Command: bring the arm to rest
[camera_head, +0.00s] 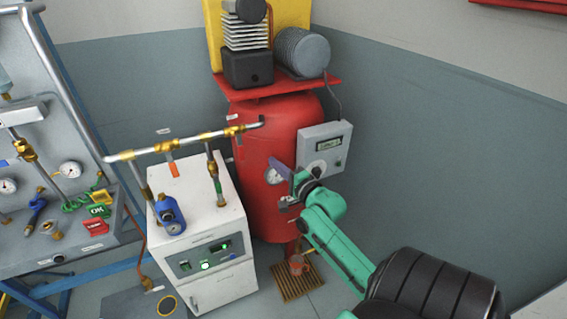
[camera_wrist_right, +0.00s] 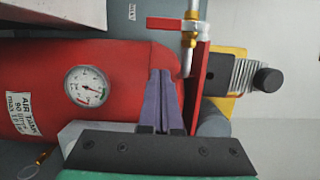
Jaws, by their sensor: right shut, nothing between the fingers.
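My right arm, green and black, comes in from the lower right in the head view. Its right gripper (camera_head: 277,166) has purple fingers and is in front of the red air tank (camera_head: 258,140). In the right wrist view the purple fingers (camera_wrist_right: 165,88) are together, with nothing between them. The tank and its round gauge (camera_wrist_right: 87,86) show behind them; I cannot tell whether the fingers touch the tank. My left gripper is not in view.
A white cabinet (camera_head: 222,272) with a blue filter (camera_head: 168,212) and brass pipework stands left of the tank. A grey control box (camera_head: 322,135) is close to my arm. A gauge panel (camera_head: 30,245) is at the far left. The wall side at right is clear.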

